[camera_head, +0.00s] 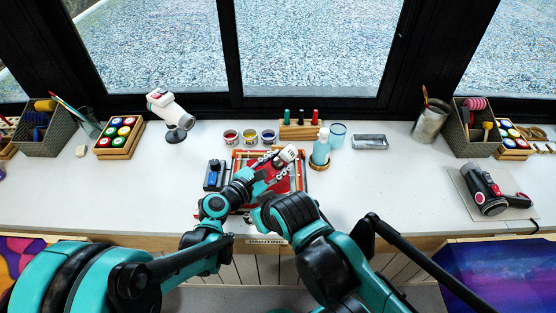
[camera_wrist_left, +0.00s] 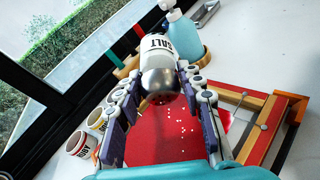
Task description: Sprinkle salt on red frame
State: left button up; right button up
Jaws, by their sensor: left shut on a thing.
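The salt shaker (camera_head: 287,154) is white with a metal cap. It is tilted over the frame, and in the left wrist view the shaker (camera_wrist_left: 155,48) has its cap toward the camera and its label reads SALT. My left gripper (camera_head: 276,160) is shut on it. The red frame (camera_head: 304,181) is red silk in a wooden frame on the table, partly hidden by my arms. In the left wrist view white specks lie on the red silk (camera_wrist_left: 165,135) below the cap. My right arm reaches the table's front edge; its fingers are not seen.
Paint jars (camera_head: 249,137) stand behind the frame. A light blue bottle (camera_head: 321,147) stands close to its right, by a glass (camera_head: 337,135). A blue and black device (camera_head: 214,175) lies to its left. A hair dryer (camera_head: 487,190) lies far right. The table (camera_head: 400,190) is clear between.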

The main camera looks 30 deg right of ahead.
pick_arm(q)
jog(key=shift+w+d+r, duration=0.1)
jog(key=shift+w+r, duration=0.15)
jog(key=shift+r, duration=0.7)
jog(key=shift+s+f, duration=0.15)
jog(key=shift+f, duration=0.95)
jog(key=shift+w, duration=0.2)
jog(key=shift+s, duration=0.1)
jog(key=shift+w+a, duration=0.2)
jog(key=shift+w, duration=1.4)
jog(key=shift+w+a, duration=0.2)
jog(key=shift+w, duration=1.4)
